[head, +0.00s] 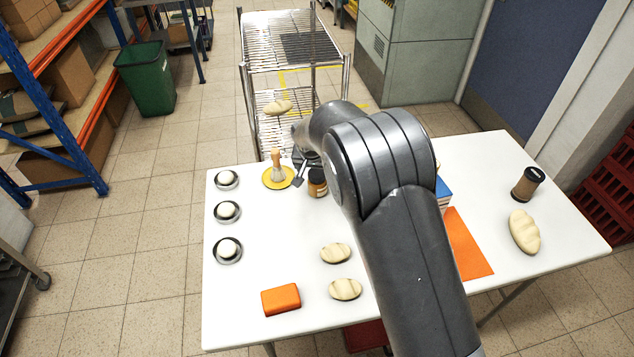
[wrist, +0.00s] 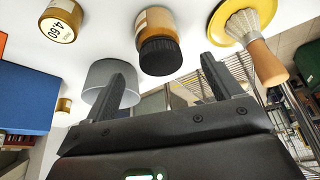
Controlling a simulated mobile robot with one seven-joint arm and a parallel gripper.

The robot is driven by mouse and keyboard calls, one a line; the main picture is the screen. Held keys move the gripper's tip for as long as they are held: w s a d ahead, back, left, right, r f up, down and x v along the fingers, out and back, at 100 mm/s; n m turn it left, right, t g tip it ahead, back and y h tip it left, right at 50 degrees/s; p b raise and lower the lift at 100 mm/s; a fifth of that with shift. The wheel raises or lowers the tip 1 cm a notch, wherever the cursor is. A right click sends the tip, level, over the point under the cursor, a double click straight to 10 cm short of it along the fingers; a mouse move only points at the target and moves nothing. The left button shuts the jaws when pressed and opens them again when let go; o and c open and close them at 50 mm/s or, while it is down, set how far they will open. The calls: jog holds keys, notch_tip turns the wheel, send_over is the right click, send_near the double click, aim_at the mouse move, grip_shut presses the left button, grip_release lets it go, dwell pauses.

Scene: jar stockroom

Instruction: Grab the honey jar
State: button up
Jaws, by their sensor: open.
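An amber jar with a black lid and pale label (wrist: 157,40) shows in the wrist view, ahead of my gripper (wrist: 165,62) and between the lines of its two fingers. My gripper is open, with nothing between its fingers. In the head view, an amber jar (head: 317,183) stands on the white table beside my gripper, which is mostly hidden by my arm. I cannot read which jar is honey.
A yellow plate with a brush (head: 278,175) stands close left of the nearby jar. A grey cylinder (wrist: 98,75) is near one finger in the wrist view. A dark-lidded jar (head: 527,184) and a loaf (head: 524,232) are at right. The table's front left is partly clear.

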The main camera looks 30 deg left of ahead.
aim_at(317, 173)
jog(key=shift+x, duration=3.45)
jog(key=shift+r, duration=0.1)
jog(key=c, duration=1.4)
